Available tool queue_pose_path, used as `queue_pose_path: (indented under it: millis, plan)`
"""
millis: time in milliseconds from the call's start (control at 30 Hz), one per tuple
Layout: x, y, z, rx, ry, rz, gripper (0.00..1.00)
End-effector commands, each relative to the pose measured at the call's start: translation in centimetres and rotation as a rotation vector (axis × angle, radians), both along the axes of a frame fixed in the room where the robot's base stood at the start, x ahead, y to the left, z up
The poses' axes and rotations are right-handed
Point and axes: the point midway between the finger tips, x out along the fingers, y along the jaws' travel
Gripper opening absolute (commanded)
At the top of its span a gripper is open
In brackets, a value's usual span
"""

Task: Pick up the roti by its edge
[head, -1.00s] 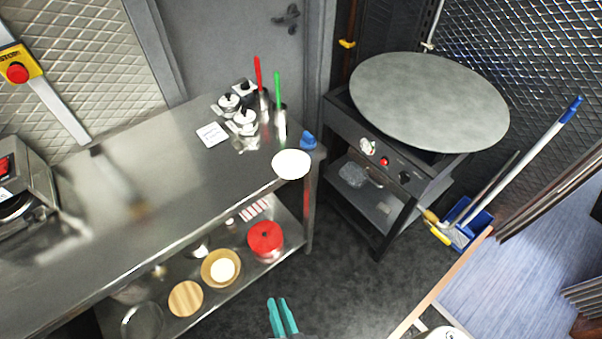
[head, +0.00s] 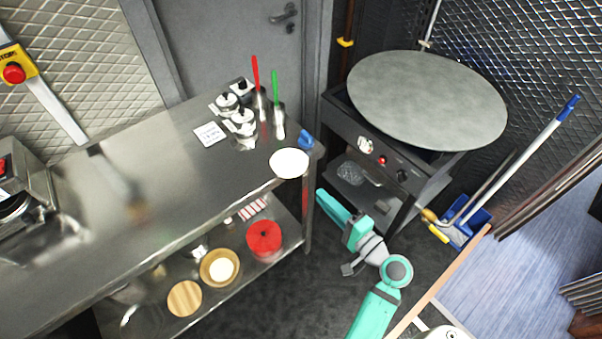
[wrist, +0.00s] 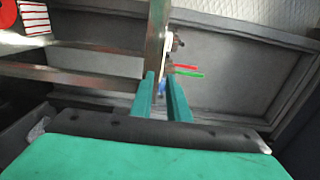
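The roti is a flat white disc (head: 290,163) on the right end of the steel counter (head: 180,165), at its front corner. It appears to reach slightly past the counter's edge. My gripper (head: 321,194) is in front of and below that corner, to the right of the roti and apart from it.
Shakers and holders with a red (head: 256,72) and a green-handled tool (head: 275,90) stand behind the roti. A blue object (head: 306,141) lies close to it. A large round griddle (head: 428,98) is to the right. A red container (head: 264,238) sits on the lower shelf.

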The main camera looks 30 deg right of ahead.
Motion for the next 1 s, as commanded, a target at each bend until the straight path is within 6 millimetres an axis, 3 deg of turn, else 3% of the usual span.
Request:
queue_pose_path:
  millis: [267, 800, 1000]
  plan:
    - [1.2, -0.4, 0.7, 0.003, -0.015, 0.012, 0.15]
    - [7.8, 0.2, 0.7, 0.002, -0.014, 0.011, 0.15]
    - [9.3, 0.3, 0.7, 0.004, -0.014, 0.011, 0.15]
